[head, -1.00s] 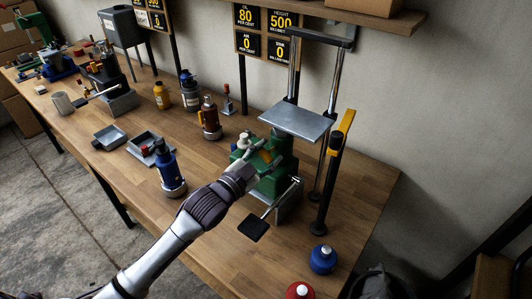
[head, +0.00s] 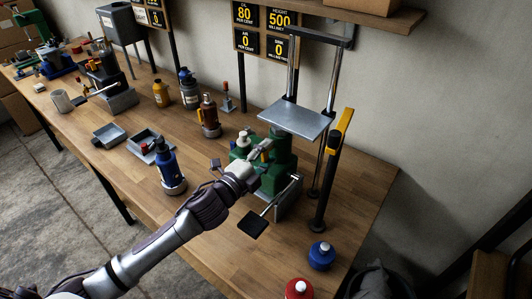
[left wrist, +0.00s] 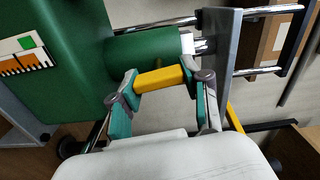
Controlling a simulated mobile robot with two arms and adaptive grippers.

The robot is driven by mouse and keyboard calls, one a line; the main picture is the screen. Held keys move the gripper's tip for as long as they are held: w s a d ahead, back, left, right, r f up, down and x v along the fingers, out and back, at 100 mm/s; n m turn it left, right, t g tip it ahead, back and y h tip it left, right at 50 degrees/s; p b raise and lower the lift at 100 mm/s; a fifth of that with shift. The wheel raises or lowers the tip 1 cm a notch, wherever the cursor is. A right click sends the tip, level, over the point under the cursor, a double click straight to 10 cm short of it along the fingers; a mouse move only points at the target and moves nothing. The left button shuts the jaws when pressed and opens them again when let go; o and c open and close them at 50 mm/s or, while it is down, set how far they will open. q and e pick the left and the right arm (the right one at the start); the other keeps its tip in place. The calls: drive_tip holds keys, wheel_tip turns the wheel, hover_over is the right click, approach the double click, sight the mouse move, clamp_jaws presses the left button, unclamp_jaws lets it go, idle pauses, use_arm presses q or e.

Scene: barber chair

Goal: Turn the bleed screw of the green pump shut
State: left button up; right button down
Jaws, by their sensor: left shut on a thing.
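The green pump (head: 274,178) stands at the right part of the bench, under a grey metal plate (head: 297,120). My left gripper (head: 262,150) reaches its upper side from the front left. In the left wrist view, my left gripper's (left wrist: 160,86) teal-padded fingertips are shut on a short yellow bar (left wrist: 160,79), which looks like the bleed screw's handle. The bar lies just below a green cylinder (left wrist: 148,46) on the pump body (left wrist: 62,65). The screw's thread and seat are hidden. My right gripper is not in view.
A black pedal (head: 252,224) juts out in front of the pump. A post with a yellow handle (head: 341,124) stands at its right. A blue bottle (head: 168,165) is left of my arm.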

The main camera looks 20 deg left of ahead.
use_arm(q)
drive_tip(key=shift+m, duration=0.7)
drive_tip(key=shift+f, duration=0.1)
drive_tip(key=o, duration=1.2)
drive_tip(key=shift+c, duration=0.2)
drive_tip(key=v, duration=1.2)
